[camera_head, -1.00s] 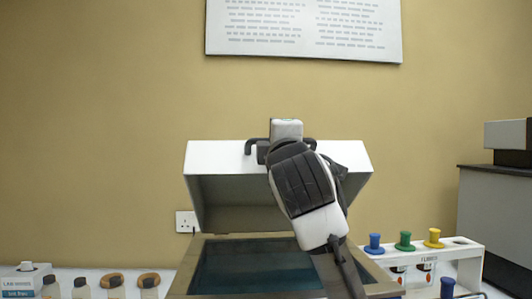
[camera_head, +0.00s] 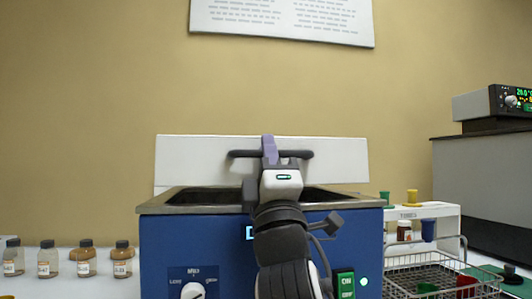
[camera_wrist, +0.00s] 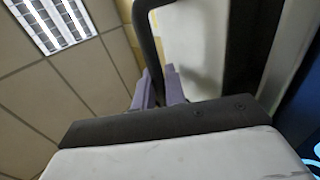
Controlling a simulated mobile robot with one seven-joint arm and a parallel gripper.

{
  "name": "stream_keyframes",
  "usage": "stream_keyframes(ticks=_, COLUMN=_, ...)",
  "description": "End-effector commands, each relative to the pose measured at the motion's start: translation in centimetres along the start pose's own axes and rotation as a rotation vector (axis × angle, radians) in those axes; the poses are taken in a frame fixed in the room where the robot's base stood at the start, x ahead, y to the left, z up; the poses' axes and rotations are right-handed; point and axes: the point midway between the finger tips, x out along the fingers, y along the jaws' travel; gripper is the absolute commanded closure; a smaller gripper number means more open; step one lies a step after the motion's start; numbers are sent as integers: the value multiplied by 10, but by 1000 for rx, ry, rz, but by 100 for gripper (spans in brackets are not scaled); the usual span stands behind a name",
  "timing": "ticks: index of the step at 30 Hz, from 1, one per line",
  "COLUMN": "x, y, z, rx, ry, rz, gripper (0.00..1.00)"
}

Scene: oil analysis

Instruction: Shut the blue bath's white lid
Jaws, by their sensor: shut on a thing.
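The blue bath (camera_head: 190,240) stands in front of me with a steel rim (camera_head: 170,205) and a dark opening along its top. Its white lid (camera_head: 335,168) stands raised behind the opening, its face with the dark handle (camera_head: 240,154) towards me. My gripper (camera_head: 269,148) is shut on the middle of the handle. In the wrist view, the purple fingers (camera_wrist: 158,88) are on the dark handle bar (camera_wrist: 147,40), with the white lid (camera_wrist: 192,45) beside it. My arm hides part of the bath's front and opening.
Several sample bottles (camera_head: 85,262) stand on the bench at left. At right are a white rack (camera_head: 445,215) with coloured plungers and a wire basket (camera_head: 425,280). A grey cabinet (camera_head: 485,180) stands farther right.

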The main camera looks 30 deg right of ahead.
Motion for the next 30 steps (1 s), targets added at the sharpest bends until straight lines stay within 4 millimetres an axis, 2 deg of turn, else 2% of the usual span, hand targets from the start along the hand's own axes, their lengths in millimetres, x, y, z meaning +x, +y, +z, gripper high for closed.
stream_keyframes(ticks=1, x=-10, y=-7, z=0, rx=-1, ry=0, rz=-2, gripper=100)
stream_keyframes(ticks=7, x=-25, y=-16, z=0, rx=0, ry=0, rz=-4, gripper=100)
stream_keyframes(ticks=24, x=-31, y=-21, z=0, rx=1, ry=0, rz=-9, gripper=100)
stream_keyframes(ticks=25, x=-31, y=-21, z=0, rx=1, ry=0, rz=-9, gripper=86)
stream_keyframes(ticks=26, x=-31, y=-21, z=0, rx=1, ry=0, rz=-9, gripper=83)
stream_keyframes(ticks=30, x=-31, y=-21, z=0, rx=1, ry=0, rz=-9, gripper=83)
